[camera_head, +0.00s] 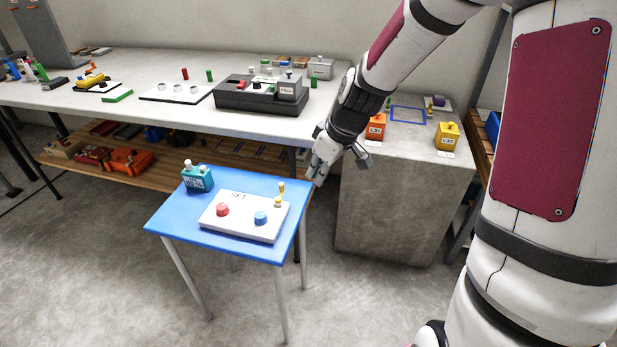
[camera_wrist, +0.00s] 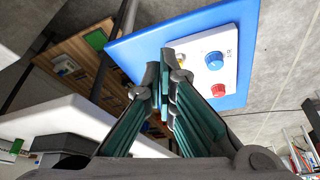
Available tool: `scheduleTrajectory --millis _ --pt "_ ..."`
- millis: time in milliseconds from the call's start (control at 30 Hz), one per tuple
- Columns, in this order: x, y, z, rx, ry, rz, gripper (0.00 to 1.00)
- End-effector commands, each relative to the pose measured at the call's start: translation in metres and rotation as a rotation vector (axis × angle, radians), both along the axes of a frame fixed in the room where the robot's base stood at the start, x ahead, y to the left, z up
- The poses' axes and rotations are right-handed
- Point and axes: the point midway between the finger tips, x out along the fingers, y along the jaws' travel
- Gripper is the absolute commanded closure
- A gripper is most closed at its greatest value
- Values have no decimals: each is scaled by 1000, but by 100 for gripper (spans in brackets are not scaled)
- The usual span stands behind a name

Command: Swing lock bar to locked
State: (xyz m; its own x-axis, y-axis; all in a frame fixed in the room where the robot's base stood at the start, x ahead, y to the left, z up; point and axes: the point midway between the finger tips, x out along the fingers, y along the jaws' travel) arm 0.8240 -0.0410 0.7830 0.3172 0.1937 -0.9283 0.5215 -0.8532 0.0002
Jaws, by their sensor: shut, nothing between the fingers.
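A white control panel (camera_head: 245,232) lies on a small blue table. It carries a red knob (camera_head: 222,209), a blue knob (camera_head: 261,218) and an upright yellow lever (camera_head: 280,196) at its back right corner. No part is clearly marked as the lock bar; I cannot tell whether the lever is it. My gripper (camera_head: 318,178) is shut and empty, to the right of the lever and apart from it.
A dark grey device (camera_head: 262,98) stands on the long white workbench (camera_head: 130,65) behind. A concrete block (camera_head: 385,205) with orange and yellow boxes is to the right. Floor is clear in front.

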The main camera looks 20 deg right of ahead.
Motion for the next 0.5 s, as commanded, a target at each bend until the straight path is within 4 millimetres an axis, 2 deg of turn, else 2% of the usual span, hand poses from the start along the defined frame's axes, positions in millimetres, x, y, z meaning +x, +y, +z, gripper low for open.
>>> scheduleTrajectory --millis 400,467,500 --pt "25 16 -78 2 3 0 100" --pt "30 19 -87 1 2 2 100" --pt "36 23 -83 -1 -2 4 100"
